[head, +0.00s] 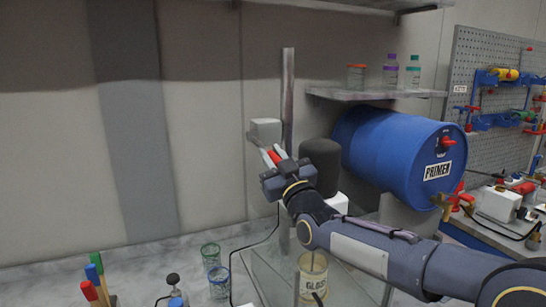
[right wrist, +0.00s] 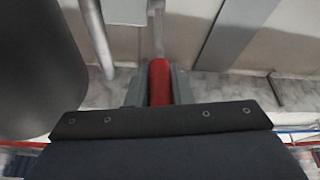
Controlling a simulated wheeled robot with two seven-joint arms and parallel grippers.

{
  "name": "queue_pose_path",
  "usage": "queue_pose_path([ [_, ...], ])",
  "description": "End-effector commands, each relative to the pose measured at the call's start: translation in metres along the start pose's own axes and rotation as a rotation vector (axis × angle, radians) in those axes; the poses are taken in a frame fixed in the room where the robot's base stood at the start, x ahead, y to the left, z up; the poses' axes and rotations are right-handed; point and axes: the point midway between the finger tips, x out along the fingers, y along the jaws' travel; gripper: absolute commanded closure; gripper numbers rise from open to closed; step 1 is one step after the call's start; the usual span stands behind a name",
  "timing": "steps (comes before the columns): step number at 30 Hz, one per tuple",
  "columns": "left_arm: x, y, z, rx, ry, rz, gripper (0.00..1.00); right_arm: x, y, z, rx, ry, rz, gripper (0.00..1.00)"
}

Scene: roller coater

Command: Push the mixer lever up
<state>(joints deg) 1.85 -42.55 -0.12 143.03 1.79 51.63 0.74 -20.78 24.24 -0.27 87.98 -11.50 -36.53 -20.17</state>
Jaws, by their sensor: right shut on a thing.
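The mixer has a vertical grey post (head: 288,95), a light grey block (head: 265,131) and a dark cylindrical body (head: 321,160). The dark body also shows at the left of the right wrist view (right wrist: 40,70). The lever's red grip (right wrist: 160,82) lies between the fingers of my right gripper (right wrist: 160,88), which is shut on it. In the head view, a bit of the red lever (head: 273,157) shows at the fingertips of the right gripper (head: 271,158). My left gripper is not in view.
A blue PRIMER drum (head: 390,146) lies to the right under a shelf (head: 375,94) with small bottles. A GLOSS container (head: 313,277) stands below my right arm. Glasses (head: 219,281) and coloured-handled tools (head: 95,279) stand at lower left.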

Motion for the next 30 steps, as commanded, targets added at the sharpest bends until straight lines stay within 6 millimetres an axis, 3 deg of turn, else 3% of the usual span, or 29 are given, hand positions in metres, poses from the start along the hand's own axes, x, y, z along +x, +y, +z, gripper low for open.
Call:
queue_pose_path([
  [10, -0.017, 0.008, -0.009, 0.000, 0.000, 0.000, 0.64, 0.006, 0.003, -0.016, 0.005, -0.068, -0.013, 1.00],
  [22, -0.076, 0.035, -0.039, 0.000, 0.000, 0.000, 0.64, 0.030, 0.011, -0.057, 0.021, -0.343, -0.067, 1.00],
  [30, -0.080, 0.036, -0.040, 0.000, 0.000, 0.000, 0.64, 0.045, 0.014, -0.068, 0.027, -0.503, -0.097, 1.00],
])
